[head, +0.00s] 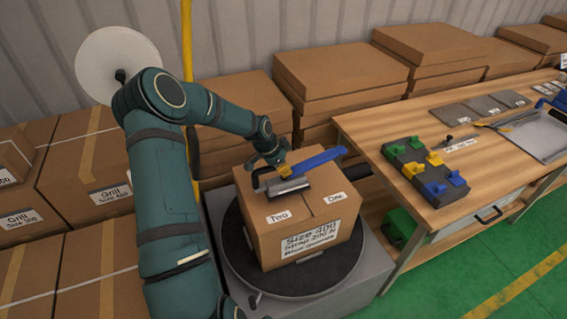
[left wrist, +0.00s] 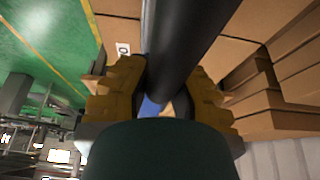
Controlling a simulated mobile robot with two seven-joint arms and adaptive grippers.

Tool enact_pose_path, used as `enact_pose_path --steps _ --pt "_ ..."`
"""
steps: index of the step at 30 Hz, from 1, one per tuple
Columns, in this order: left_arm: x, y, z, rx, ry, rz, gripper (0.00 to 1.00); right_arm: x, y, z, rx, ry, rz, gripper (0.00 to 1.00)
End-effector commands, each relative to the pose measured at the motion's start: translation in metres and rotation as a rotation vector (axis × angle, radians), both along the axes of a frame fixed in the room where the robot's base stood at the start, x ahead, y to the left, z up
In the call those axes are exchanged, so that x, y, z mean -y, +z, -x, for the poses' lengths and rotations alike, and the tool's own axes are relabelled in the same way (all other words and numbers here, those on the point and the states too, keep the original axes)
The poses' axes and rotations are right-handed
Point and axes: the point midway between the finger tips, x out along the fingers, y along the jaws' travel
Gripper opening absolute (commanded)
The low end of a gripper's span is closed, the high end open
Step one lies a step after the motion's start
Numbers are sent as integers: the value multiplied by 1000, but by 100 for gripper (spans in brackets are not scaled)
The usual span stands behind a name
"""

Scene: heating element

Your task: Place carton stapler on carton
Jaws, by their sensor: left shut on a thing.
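The carton stapler (head: 292,181) has a long blue handle, a dark curved part and a silver base. It is over the top of the brown carton (head: 305,225), near its back edge; I cannot tell whether its base touches the carton. The carton sits upright on a black round turntable (head: 262,277), its top showing labels "Two" and "One". My left gripper (head: 283,171) is shut on the stapler from behind. In the left wrist view, its yellow fingers (left wrist: 163,92) stand on either side of a dark rounded bar (left wrist: 185,40). My right gripper is not in view.
A wooden workbench (head: 375,130) stands right of the turntable, with a dark block of green, yellow and blue clips (head: 425,168) on it. Stacked flat cartons (head: 335,75) stand behind. Boxes labelled Grill (head: 85,170) are at the left. Green floor is open at front right.

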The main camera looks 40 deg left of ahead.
Motion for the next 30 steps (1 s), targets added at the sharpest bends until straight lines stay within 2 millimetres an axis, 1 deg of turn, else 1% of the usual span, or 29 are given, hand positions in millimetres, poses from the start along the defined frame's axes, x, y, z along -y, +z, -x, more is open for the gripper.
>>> enact_pose_path --steps 9,20,21,22,30 --pt "0 -31 -2 4 0 -1 0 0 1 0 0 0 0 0" --pt "0 -34 -2 5 1 -2 0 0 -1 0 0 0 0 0" --pt "0 -36 0 0 1 0 33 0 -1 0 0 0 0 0" --pt "0 -36 0 0 1 0 43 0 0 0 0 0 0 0" --pt "0 -35 0 0 1 0 44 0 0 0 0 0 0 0"
